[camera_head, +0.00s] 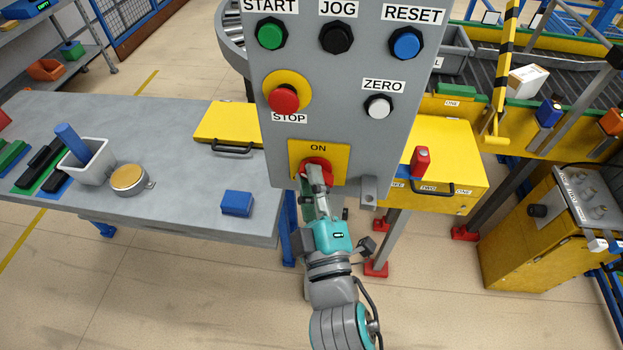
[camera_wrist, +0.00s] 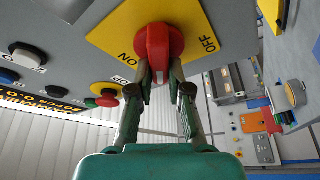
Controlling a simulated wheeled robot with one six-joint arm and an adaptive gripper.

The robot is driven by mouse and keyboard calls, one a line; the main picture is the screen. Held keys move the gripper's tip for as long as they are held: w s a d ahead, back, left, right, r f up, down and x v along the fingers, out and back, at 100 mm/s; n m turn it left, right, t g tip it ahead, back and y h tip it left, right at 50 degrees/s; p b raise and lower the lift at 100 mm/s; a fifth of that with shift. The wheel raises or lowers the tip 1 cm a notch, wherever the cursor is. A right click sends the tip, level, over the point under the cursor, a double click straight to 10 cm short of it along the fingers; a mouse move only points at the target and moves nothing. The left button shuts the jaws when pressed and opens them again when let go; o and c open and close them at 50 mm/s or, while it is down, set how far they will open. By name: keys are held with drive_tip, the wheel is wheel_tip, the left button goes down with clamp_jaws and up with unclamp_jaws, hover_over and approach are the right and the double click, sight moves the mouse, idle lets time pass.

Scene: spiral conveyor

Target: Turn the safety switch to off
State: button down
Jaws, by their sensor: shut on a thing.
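The safety switch is a red rotary knob (camera_wrist: 158,50) on a yellow plate (camera_wrist: 203,22) with ON and OFF printed on it. In the wrist view the knob stands between my gripper's fingertips (camera_wrist: 160,75), which are shut on it. In the head view the red knob (camera_head: 318,168) sits low on the grey control panel (camera_head: 345,138), under the ON label, and is partly hidden by my gripper (camera_head: 316,182). The OFF label is hidden in the head view. I cannot tell exactly which label the knob points to.
Above the switch are a red STOP button (camera_head: 284,99), green START (camera_head: 271,35), black JOG (camera_head: 336,37), blue RESET (camera_head: 406,43) and white ZERO (camera_head: 379,106). A grey hasp (camera_head: 369,191) sits right of the switch. A grey table (camera_head: 190,190) stands to the left.

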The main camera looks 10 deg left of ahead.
drive_tip(key=n+g, duration=0.1)
drive_tip(key=n, duration=0.1)
drive_tip(key=n+g, duration=0.1)
drive_tip(key=n, duration=0.3)
drive_tip(key=shift+f+n+g, duration=0.3)
drive_tip(key=shift+n+g, duration=0.1)
idle(0.3)
drive_tip(key=c, duration=1.1)
unclamp_jaws()
